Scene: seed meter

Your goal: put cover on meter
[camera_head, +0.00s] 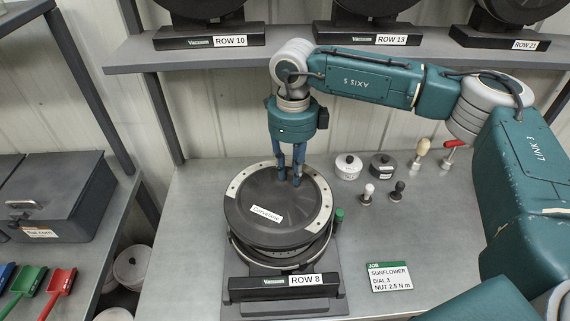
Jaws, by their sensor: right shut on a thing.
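The meter (285,262) stands on the bench with a "Vacuum" "ROW 8" plate at its front. The round dark cover (262,222), with a pale segmented rim and a small white label, is over the top of the meter. A lower rim of the meter shows beneath the cover's front edge. I cannot tell whether the cover is fully seated or slightly above. My left gripper is not in view.
A white knob (347,168), a dark knob (382,166) and several small handled tools stand right of the meter. A "SUNFLOWER" job card (390,277) lies front right. A shelf (250,60) with more meters hangs behind. A grey box (62,195) and scoops are at left.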

